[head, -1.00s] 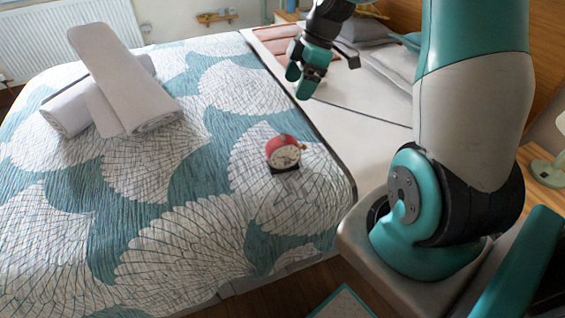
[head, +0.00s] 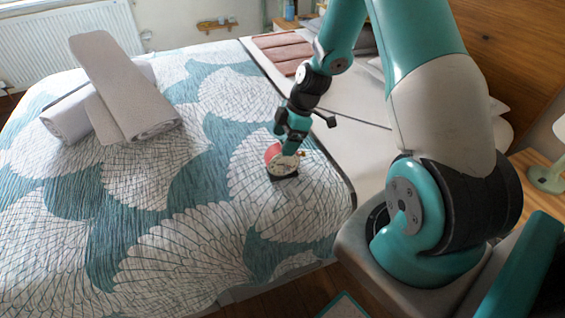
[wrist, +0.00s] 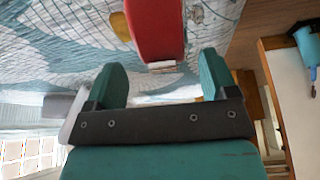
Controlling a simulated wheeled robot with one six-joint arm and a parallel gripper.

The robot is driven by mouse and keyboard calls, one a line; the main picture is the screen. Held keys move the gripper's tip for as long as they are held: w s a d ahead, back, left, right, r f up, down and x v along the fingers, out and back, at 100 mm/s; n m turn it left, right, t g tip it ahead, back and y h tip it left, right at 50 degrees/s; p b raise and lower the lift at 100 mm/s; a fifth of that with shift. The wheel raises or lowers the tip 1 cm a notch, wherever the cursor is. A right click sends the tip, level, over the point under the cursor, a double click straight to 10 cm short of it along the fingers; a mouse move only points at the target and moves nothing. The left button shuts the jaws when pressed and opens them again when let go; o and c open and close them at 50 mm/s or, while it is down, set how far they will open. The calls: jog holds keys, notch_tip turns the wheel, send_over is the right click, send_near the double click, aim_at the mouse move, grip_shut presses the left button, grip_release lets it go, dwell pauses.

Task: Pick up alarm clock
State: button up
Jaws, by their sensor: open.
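The red alarm clock (head: 280,161) with a pale face stands on the patterned bedspread near the bed's right side. In the head view my gripper (head: 289,145) is right at the clock, its fingers partly covering the clock's top. In the wrist view the red clock (wrist: 156,30) shows beyond the two teal fingertips, in line with the gap between them. My gripper (wrist: 160,75) is open there, with nothing visible between its fingers. I cannot tell whether a finger touches the clock.
Rolled white towels (head: 110,95) lie on the bed (head: 150,230) at the upper left. A folded pinkish-brown cloth (head: 284,50) lies at the back. A wooden headboard (head: 515,70) and a lamp (head: 548,172) are at the right. Open bedspread surrounds the clock.

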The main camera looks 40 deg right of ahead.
aim_at(282, 160)
jog(key=x, duration=0.3)
jog(key=shift+s+a+f, duration=0.1)
jog(key=shift+a+f, duration=0.15)
jog(key=shift+c, duration=0.3)
grip_shut()
